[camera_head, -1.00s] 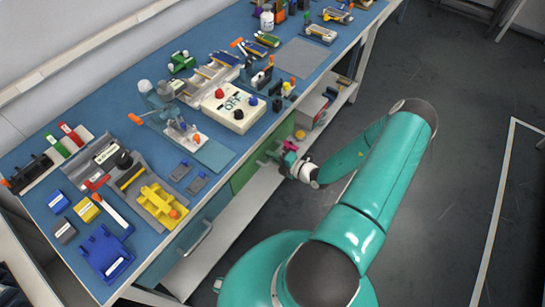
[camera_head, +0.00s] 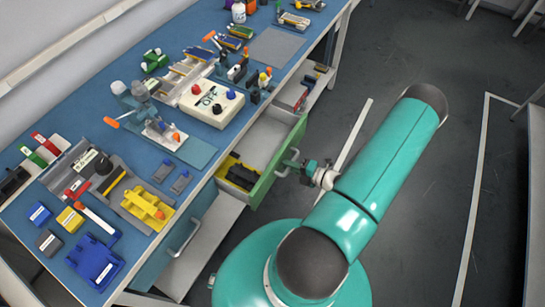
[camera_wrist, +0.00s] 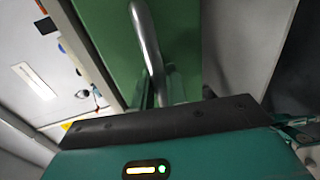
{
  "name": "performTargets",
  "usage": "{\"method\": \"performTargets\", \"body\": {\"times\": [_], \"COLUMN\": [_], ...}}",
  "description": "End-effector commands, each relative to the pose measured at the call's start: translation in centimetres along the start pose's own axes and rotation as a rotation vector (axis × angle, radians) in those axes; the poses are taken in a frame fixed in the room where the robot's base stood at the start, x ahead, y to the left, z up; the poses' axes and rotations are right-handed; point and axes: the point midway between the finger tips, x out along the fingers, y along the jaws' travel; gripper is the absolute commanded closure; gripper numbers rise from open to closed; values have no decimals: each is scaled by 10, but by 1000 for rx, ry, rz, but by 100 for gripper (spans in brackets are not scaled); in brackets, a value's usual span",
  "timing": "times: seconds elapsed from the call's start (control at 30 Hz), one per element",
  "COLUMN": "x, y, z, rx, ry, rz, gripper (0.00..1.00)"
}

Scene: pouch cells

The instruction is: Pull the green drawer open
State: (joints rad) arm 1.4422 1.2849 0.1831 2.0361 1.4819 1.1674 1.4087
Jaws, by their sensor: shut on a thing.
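The green drawer (camera_head: 276,166) stands open below the blue bench top in the head view, with its front pulled out toward my arm. Its pale inside shows, with dark and yellow items (camera_head: 238,174) at its near end. My gripper (camera_head: 306,170) is at the drawer's metal handle (camera_head: 287,163) and shut on it. In the wrist view the green front fills the upper middle, and the curved handle (camera_wrist: 146,40) runs down to the gripper, whose fingertips are mostly hidden behind its own body.
The blue bench top (camera_head: 205,153) holds many tools and boxes. A second drawer handle (camera_head: 183,238) is at the lower left. A pale lower shelf (camera_head: 205,245) lies beneath.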

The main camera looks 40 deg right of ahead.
Motion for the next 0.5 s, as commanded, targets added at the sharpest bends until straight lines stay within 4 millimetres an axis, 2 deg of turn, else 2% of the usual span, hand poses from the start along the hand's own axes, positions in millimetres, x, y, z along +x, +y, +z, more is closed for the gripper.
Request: {"method": "performTargets", "body": {"times": [0.03, 0.2, 0.4, 0.5], "x": [-14, -52, -83, -92], "y": [-3, -11, -17, -19], "z": [-1, -2, -2, -2], "rx": [2, 2, 2, 2], "ry": [1, 2, 4, 4], "rz": [0, 1, 2, 3], "gripper": [100, 100, 100, 100]}}
